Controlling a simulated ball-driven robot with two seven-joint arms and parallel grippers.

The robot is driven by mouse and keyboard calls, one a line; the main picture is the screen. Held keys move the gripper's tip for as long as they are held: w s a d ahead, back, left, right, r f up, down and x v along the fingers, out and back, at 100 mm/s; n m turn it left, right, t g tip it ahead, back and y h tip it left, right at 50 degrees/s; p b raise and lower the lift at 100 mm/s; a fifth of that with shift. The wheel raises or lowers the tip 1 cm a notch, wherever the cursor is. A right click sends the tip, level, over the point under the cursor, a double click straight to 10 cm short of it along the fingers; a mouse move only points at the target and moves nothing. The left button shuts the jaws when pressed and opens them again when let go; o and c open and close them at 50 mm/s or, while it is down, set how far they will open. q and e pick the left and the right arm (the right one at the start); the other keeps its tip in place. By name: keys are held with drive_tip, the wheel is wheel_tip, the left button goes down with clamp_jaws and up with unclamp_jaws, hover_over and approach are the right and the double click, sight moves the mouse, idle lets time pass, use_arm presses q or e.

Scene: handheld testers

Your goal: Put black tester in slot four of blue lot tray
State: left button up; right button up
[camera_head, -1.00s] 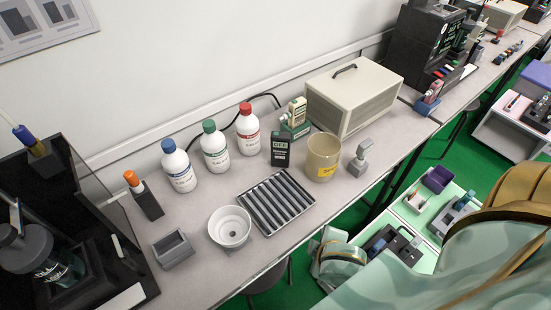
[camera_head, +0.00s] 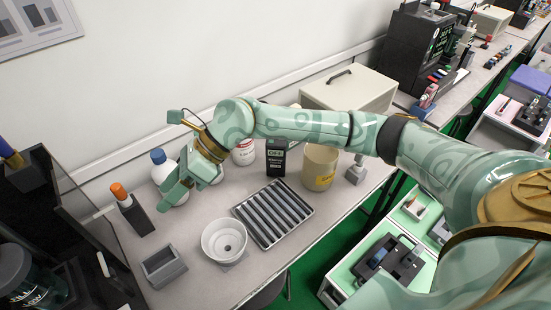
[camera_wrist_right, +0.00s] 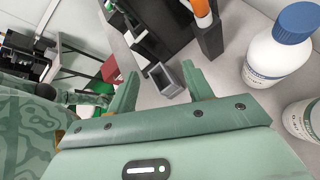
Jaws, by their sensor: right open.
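My right gripper (camera_head: 178,190) is open and empty, above the left part of the bench in front of the bottles. Its two fingers also show in the right wrist view (camera_wrist_right: 161,88), apart with nothing between them; the small grey open holder (camera_wrist_right: 166,82) lies beyond. A black upright unit with a lit label (camera_head: 276,158) stands on the bench behind the ribbed tray; I cannot tell for sure that it is the black tester. A dark holder with an orange-topped item (camera_head: 134,210) stands at the left. I cannot make out a blue lot tray for certain. My left gripper is out of view.
A ribbed dark tray (camera_head: 234,211), a white round bowl (camera_head: 207,240) and a beige cup (camera_head: 320,168) stand on the bench. A blue-capped bottle (camera_wrist_right: 277,55) is close to the right gripper. A beige case (camera_head: 372,88) stands at the back. Lower tables stand at right.

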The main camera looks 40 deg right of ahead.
drive_tip(key=w+d+h, duration=0.4)
drive_tip(key=d+h, duration=0.1)
drive_tip(key=d, duration=0.4)
wheel_tip(320, 180, up, 5)
drive_tip(key=m+h, duration=0.3)
drive_tip(key=h, duration=0.3)
hover_over(276, 151)
drive_tip(key=w, duration=0.2)
drive_tip(key=shift+g, duration=0.4)
drive_tip(key=f+b, duration=0.1)
drive_tip(key=f, duration=0.2)
drive_tip(key=f+b, duration=0.1)
drive_tip(key=f, duration=0.2)
drive_tip(key=d+f+b, duration=0.1)
drive_tip(key=f+b, duration=0.1)
drive_tip(key=f, duration=0.2)
drive_tip(key=shift+s, duration=0.25)
wheel_tip(276, 151, down, 6)
drive_tip(key=b, duration=0.2)
drive_tip(key=shift+s+b, duration=0.15)
drive_tip(key=shift+b, duration=0.2)
drive_tip(key=shift+r, duration=0.15)
drive_tip(key=shift+c, duration=0.3)
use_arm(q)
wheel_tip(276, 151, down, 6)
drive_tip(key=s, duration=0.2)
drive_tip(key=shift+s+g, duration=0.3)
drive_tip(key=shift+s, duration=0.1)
use_arm(e)
clamp_jaws()
